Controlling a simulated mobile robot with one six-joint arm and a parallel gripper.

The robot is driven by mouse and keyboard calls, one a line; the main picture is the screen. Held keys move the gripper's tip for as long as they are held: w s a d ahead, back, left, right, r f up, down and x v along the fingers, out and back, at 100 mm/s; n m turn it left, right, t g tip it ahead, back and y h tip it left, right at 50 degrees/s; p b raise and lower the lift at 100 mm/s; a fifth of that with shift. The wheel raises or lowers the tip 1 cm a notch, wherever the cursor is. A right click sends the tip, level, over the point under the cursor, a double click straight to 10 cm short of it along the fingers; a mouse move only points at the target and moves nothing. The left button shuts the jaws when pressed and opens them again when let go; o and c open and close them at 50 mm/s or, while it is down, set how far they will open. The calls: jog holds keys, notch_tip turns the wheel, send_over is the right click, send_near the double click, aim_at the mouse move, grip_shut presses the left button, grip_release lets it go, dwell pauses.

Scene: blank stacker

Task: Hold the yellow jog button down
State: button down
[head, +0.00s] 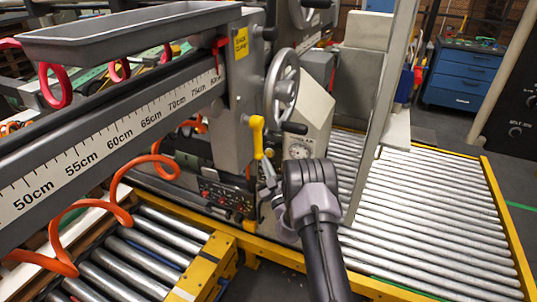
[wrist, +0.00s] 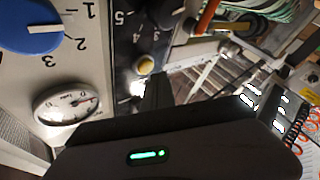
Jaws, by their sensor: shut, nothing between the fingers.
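The yellow jog button (wrist: 146,65) shows as a small round cap on the dark control panel (wrist: 128,30) in the wrist view. My gripper (wrist: 157,88) is shut and empty, its dark fingertips just below the button in the picture. I cannot tell whether they touch it or whether it is pressed in. In the head view my gripper (head: 268,182) is beside the panel of small controls (head: 226,194), to its right. I cannot make out the jog button there.
A blue numbered knob (wrist: 30,27) and a round gauge (wrist: 67,105) are left of the button. In the head view, a yellow-handled lever (head: 257,137) and a handwheel (head: 282,88) stand above my gripper. Roller beds (head: 430,210) lie right and lower left.

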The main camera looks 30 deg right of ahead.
jog(key=s+a, duration=0.1)
jog(key=a, duration=0.1)
jog(key=s+a+p, duration=0.1)
jog(key=s+a, duration=0.1)
dwell(0.6)
jog(key=shift+s, duration=0.1)
